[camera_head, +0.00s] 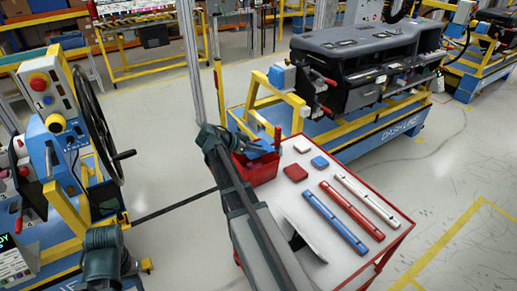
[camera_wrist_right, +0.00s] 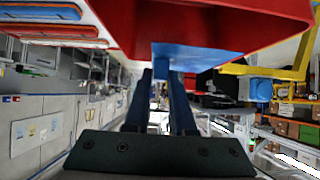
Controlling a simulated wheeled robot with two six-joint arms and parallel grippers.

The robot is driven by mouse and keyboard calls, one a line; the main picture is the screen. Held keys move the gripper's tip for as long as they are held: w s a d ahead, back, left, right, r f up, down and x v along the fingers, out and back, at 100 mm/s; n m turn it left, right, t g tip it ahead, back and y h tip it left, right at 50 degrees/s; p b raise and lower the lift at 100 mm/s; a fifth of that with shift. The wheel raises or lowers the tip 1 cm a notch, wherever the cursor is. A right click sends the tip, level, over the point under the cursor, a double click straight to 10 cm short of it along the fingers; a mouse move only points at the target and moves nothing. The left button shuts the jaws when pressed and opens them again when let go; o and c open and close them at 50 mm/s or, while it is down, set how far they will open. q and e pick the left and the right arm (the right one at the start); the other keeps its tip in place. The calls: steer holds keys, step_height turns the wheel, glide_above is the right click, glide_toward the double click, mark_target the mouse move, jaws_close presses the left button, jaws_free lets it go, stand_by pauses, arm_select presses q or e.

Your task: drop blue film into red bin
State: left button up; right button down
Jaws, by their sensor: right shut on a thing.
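The red bin (camera_head: 262,174) stands at the far left corner of the red-edged table. Its red wall (camera_wrist_right: 120,25) fills the top of the right wrist view. My right gripper (camera_head: 248,146) reaches over the bin. In the wrist view its two fingers (camera_wrist_right: 168,88) are shut on the blue film (camera_wrist_right: 190,55), which overlaps the bin's wall in the picture. In the head view the blue film (camera_head: 263,148) shows at the bin's opening; the gripper and arm partly hide the bin. Whether film and bin touch I cannot tell.
The table (camera_head: 392,232) holds a blue strip (camera_head: 335,222), a red strip (camera_head: 352,210), a white strip (camera_head: 368,200) and small red and blue blocks (camera_head: 320,162). A dashboard (camera_head: 365,60) on a blue and yellow cart stands behind. A machine with a black wheel (camera_head: 100,125) is at left.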

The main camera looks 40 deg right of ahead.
steer(key=shift+f, duration=0.35)
steer(key=c, duration=0.7)
jaws_free()
steer(key=shift+r, duration=0.1)
steer(key=p+v, duration=0.7)
steer(key=v, duration=0.6)
steer(key=shift+a+r+p, duration=0.25)
steer(key=shift+p, duration=0.15)
